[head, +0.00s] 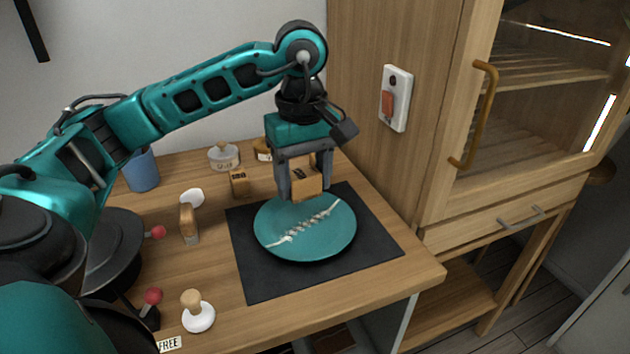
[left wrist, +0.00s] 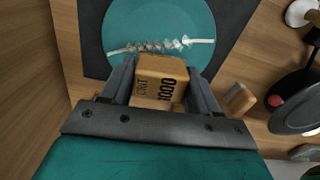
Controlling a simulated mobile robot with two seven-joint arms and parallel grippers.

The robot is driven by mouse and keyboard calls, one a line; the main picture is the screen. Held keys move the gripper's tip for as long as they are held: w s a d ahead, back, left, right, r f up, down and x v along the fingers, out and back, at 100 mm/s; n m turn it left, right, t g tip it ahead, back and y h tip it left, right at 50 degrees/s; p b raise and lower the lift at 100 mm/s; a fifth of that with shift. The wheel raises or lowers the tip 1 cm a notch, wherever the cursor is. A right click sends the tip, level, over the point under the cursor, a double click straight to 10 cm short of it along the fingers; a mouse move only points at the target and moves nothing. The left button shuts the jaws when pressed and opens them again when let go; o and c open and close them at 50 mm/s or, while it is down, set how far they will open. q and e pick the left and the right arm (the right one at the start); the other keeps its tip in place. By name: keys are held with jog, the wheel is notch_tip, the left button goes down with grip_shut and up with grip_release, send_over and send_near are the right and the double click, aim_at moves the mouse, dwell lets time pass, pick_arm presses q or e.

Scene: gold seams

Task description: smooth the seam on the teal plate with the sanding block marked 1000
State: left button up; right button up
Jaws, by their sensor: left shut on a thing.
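The teal plate (head: 270,221) lies on a dark mat (head: 255,283) on the wooden table. A pale, rough seam (head: 305,226) runs diagonally across it; the seam also shows in the left wrist view (left wrist: 150,45). My left gripper (head: 305,190) is shut on a tan sanding block (head: 306,180). I cannot tell whether the block touches the plate. My right gripper is not in view.
Another block (head: 239,183) with a dark label stands behind the mat. A wooden-handled tool (head: 188,222), a white-based knob-handled stamp (head: 198,312), a blue cup (head: 142,170) and lidded jars (head: 223,156) stand on the table. A wooden cabinet (head: 400,170) rises close on the right.

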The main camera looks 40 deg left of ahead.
aim_at(305, 194)
pick_arm(q)
jog(key=shift+w+f, duration=0.1)
jog(key=shift+f, duration=0.05)
notch_tip(305, 194, down, 3)
jog(key=b, duration=0.2)
jog(key=shift+b, duration=0.35)
jog(key=shift+f+b, duration=0.4)
jog(key=shift+f, duration=0.25)
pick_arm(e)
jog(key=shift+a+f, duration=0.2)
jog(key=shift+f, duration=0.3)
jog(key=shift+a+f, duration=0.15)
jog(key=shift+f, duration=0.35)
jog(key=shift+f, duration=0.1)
pick_arm(q)
jog(key=shift+s+a+f+b, duration=0.2)
jog(key=shift+s+f+b, duration=0.05)
jog(key=shift+s+b, duration=0.25)
jog(key=shift+s+a+f+b, duration=0.15)
jog(key=shift+s+f+b, duration=0.15)
jog(key=shift+s, duration=0.3)
jog(key=shift+s+r, duration=0.15)
jog(key=shift+s, duration=0.1)
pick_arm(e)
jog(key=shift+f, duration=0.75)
pick_arm(q)
jog(key=shift+f+b, duration=0.85)
jog(key=shift+b, duration=0.05)
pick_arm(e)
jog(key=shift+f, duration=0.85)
